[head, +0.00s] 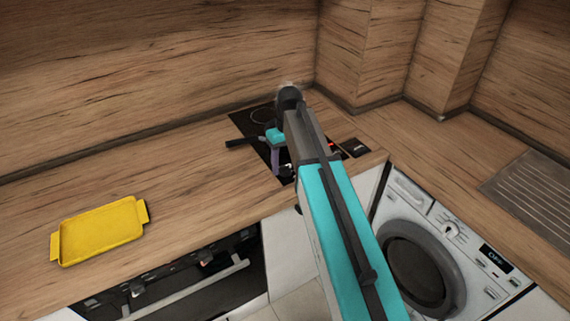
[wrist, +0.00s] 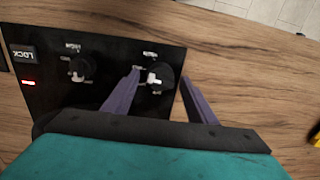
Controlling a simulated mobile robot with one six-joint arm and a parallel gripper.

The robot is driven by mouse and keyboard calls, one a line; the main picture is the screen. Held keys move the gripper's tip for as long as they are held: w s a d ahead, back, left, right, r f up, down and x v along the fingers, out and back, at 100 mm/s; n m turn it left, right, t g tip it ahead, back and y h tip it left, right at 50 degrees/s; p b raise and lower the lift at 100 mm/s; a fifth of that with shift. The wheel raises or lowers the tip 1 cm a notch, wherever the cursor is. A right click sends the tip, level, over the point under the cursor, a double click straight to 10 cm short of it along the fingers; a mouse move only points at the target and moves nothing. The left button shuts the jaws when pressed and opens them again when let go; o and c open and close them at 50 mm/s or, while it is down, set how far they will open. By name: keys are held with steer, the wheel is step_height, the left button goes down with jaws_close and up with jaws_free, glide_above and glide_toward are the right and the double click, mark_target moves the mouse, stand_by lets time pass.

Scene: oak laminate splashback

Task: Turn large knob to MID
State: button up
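The black control panel (wrist: 110,108) shows in the wrist view with two dark round knobs, a left knob (wrist: 82,68) and a right knob (wrist: 158,77). Each has a pale pointer mark. The small labels are too blurred to read, and I cannot tell which knob is the large one. My gripper (wrist: 160,74) is open, its two purple fingers apart with the right knob between their tips. I cannot tell whether either finger touches it. In the head view my gripper (head: 282,168) is over the black hob (head: 248,121), and my arm hides part of it.
A LOCK key (wrist: 22,53) and a red light (wrist: 28,82) are left of the knobs. A yellow tray (head: 100,232) lies on the wooden counter, far left. An oven (head: 185,280) and a washing machine (head: 440,255) sit below. The counter between tray and hob is clear.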

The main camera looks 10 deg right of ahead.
steer(key=shift+r, duration=0.1)
step_height(320, 180, up, 14)
steer(key=p, duration=0.8)
steer(key=shift+d+f, duration=0.25)
steer(key=shift+d, duration=0.1)
stand_by(0.6)
